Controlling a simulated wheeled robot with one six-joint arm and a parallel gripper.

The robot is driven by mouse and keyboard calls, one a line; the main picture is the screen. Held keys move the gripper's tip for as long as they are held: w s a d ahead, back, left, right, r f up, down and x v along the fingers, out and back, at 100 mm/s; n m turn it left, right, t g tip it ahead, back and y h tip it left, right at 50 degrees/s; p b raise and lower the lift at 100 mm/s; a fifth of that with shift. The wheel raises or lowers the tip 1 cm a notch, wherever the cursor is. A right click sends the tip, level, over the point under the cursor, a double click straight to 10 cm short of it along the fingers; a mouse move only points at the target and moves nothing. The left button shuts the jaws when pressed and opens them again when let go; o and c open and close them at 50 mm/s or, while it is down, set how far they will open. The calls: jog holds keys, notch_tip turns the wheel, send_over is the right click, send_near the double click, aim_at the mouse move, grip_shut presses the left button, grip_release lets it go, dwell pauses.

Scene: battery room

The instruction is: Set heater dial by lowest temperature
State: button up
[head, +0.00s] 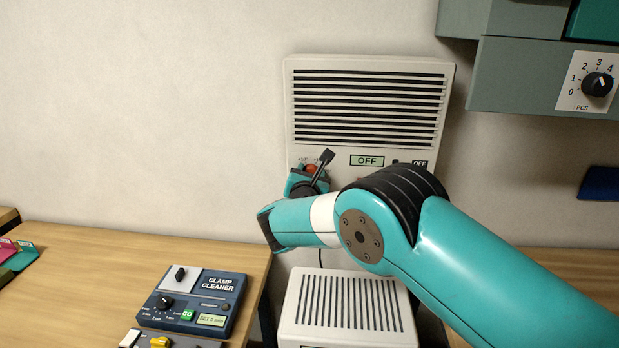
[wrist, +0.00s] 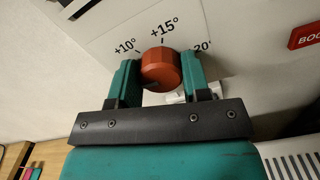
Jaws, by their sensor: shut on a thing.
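The heater (head: 300,110) is a pale wall unit with dark slats on top and a green display (head: 367,160) reading OFF. Its orange-red dial (wrist: 161,68) sits between the two teal fingers of my gripper (wrist: 163,78), which is shut on it. Marks +10°, +15° and 20° show around the dial, with +15° just above it. I cannot clearly tell which mark the dial points to. In the head view my gripper (head: 311,175) covers most of the dial (head: 311,168), and my arm hides the heater's lower front.
A red button (wrist: 307,37) labelled "BOO", cut off by the edge, lies right of the dial. A clamp cleaner box (head: 195,300) stands on the wooden bench (head: 80,300) at left. A slatted pale unit (head: 345,300) is below. A grey cabinet with a PCS knob (head: 597,84) hangs upper right.

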jog(key=shift+d+f+m+b, duration=0.1)
jog(key=shift+f+m+b, duration=0.05)
jog(key=shift+m+b, duration=5.7)
jog(key=shift+f+m+b, duration=0.15)
jog(key=shift+m+b, duration=5.5)
jog(key=shift+b, duration=0.25)
jog(key=o, duration=0.9)
jog(key=s+b, duration=0.1)
jog(key=s, duration=0.4)
jog(key=s+b, duration=0.2)
jog(key=s, duration=0.4)
jog(key=s+b, duration=0.1)
jog(key=s, duration=0.5)
jog(key=shift+s+a+r, duration=0.1)
jog(key=shift+s+a, duration=0.15)
jog(key=shift+a, duration=0.1)
